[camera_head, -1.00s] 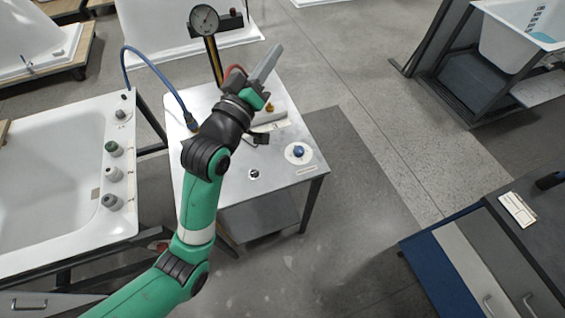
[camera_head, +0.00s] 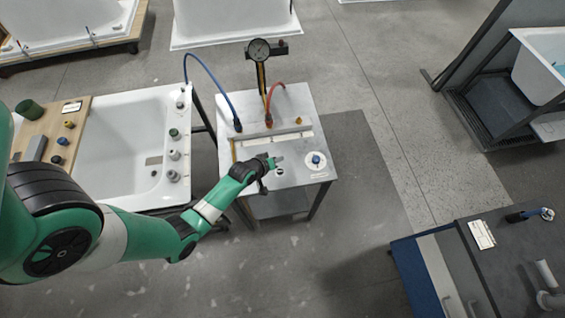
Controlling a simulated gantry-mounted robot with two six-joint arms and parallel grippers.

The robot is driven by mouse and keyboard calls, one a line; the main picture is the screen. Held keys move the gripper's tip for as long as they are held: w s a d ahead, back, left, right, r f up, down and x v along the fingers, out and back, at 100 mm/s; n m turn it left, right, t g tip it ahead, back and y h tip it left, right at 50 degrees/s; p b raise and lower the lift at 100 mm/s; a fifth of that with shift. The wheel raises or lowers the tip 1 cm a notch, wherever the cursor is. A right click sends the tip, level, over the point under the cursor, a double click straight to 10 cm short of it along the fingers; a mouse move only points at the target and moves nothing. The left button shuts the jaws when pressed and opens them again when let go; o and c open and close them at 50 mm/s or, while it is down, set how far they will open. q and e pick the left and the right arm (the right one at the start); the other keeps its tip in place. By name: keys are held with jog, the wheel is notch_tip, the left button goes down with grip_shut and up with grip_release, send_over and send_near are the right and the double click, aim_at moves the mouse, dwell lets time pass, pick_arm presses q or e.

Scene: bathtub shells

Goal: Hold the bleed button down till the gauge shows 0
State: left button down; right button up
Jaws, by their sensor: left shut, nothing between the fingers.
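The round gauge (camera_head: 258,51) stands on a post at the back of the white work table (camera_head: 305,120). Its needle reading is too small to make out. A blue button (camera_head: 316,160) on a white disc sits at the table's front right. A small dark round fitting (camera_head: 279,171) is near the front edge; I cannot read which of the two is labelled bleed. My left gripper (camera_head: 278,160) is shut and empty, low over the front of the table, just left of the blue button and apart from it. My right gripper is not in view.
A blue hose (camera_head: 208,78) and a red hose (camera_head: 272,93) rise from the table's back part. A bathtub shell (camera_head: 125,130) with several knobs stands to the left. A dark bench (camera_head: 500,255) is at the lower right, with open floor between.

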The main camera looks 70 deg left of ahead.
aim_at(279, 174)
pick_arm(q)
jog(key=shift+w+f, duration=0.1)
jog(key=shift+f, duration=0.1)
notch_tip(279, 174, down, 8)
jog(key=b, duration=0.8)
jog(key=shift+f, duration=0.25)
jog(key=shift+f+b, duration=0.1)
jog(key=shift+b, duration=0.2)
dwell(1.2)
jog(key=shift+f, duration=0.3)
jog(key=shift+f+b, duration=0.45)
jog(key=shift+b, duration=0.15)
dwell(0.4)
dwell(1.9)
jog(key=shift+r+p, duration=0.85)
jog(key=shift+p, duration=0.05)
